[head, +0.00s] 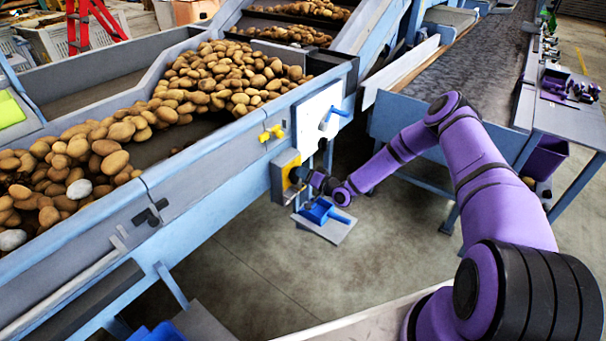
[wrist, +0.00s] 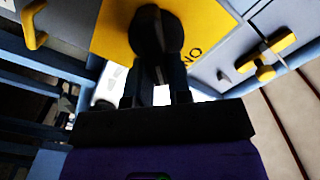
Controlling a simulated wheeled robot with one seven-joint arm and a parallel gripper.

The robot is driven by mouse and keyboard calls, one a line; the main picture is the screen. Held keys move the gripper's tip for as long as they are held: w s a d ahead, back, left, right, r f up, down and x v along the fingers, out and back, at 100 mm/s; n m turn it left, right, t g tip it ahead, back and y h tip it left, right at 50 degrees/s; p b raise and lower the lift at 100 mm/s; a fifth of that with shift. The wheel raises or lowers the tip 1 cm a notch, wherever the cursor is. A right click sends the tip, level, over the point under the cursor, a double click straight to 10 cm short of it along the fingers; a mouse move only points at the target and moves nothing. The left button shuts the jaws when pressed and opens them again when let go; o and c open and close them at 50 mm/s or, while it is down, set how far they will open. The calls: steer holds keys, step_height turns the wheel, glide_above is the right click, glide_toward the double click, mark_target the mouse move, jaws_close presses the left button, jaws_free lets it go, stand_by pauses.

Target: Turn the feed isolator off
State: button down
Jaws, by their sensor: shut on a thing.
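The feed isolator is a grey box with a yellow face (head: 287,172) on the side of the blue conveyor frame. In the wrist view its yellow plate (wrist: 112,32) carries a round black knob (wrist: 148,28) and upside-down "ON" lettering. My gripper (head: 300,175) reaches the box from the right. In the wrist view my gripper (wrist: 156,88) is shut on the black knob's grip, its two dark fingers on either side. The fingers hide part of the knob, and I cannot tell its exact pointer position.
A yellow handle (head: 271,133) and a blue lever on a white panel (head: 332,118) sit near the isolator. A blue device (head: 322,212) on a grey plate is just below my gripper. Potatoes (head: 215,80) lie on the conveyor. The floor in front is clear.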

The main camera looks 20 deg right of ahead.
steer(key=shift+w+d+f+m, duration=0.1)
steer(key=shift+f+m, duration=0.1)
steer(key=shift+m, duration=1.25)
steer(key=shift+d+f+m, duration=0.1)
steer(key=shift+f+m, duration=0.1)
steer(key=shift+m, duration=1.2)
steer(key=shift+w+d+f+m, duration=0.1)
steer(key=shift+f+m, duration=0.1)
steer(key=shift+m, duration=1.25)
steer(key=c, duration=1)
jaws_free()
steer(key=shift+c, duration=0.2)
steer(key=shift+s, duration=0.1)
steer(key=v, duration=1)
steer(key=shift+s+d, duration=0.2)
steer(key=shift+s, duration=0.1)
